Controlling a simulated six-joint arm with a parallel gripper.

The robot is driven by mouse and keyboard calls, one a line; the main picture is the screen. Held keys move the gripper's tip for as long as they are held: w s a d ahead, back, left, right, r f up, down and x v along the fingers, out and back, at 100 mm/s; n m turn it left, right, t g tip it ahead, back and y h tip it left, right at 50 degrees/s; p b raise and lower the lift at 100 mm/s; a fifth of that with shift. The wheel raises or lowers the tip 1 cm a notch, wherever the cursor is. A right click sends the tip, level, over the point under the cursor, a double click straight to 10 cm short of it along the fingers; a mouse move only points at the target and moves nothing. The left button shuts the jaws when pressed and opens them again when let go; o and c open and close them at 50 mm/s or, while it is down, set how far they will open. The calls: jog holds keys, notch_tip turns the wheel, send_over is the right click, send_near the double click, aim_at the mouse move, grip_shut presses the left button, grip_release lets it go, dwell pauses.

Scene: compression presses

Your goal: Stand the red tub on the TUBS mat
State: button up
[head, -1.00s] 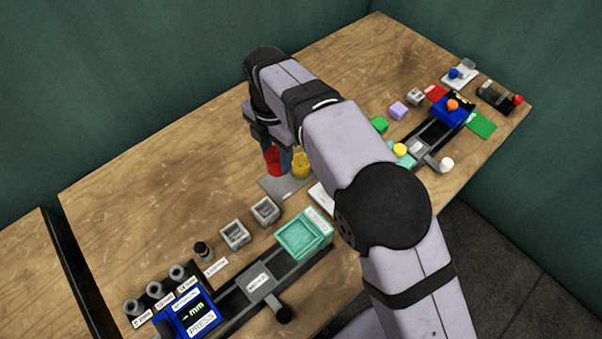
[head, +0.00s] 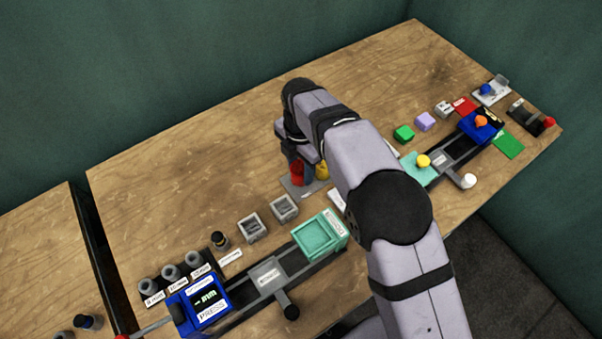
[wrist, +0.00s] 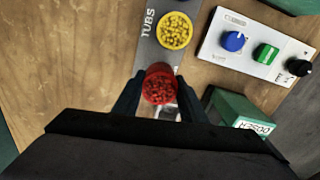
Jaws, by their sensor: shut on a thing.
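The red tub (head: 297,174) is upright between the fingers of my gripper (wrist: 160,92), which is shut on it. In the wrist view the red tub (wrist: 159,84) shows red bits inside. It is over the grey TUBS mat (wrist: 148,52), beside the yellow tub (wrist: 174,31), which stands on the mat and holds yellow bits. In the head view the mat (head: 304,191) shows below the red tub, and the yellow tub (head: 322,170) is just right of it. I cannot tell whether the red tub's base touches the mat.
A white panel with blue and green knobs (wrist: 234,41) and a green DOSER box (wrist: 235,108) are right of the mat in the wrist view. Two grey blocks (head: 284,208) and a teal tray (head: 319,236) lie nearer. The table's back left is clear.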

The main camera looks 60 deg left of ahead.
aim_at(301, 177)
jog(key=shift+f+p, duration=0.5)
jog(key=shift+f, duration=1.35)
jog(key=shift+f, duration=0.25)
jog(key=o, duration=1.2)
jog(key=shift+r, duration=0.1)
jog(key=shift+c, duration=0.2)
notch_tip(301, 177, up, 12)
jog(key=b, duration=0.3)
jog(key=shift+r, duration=0.15)
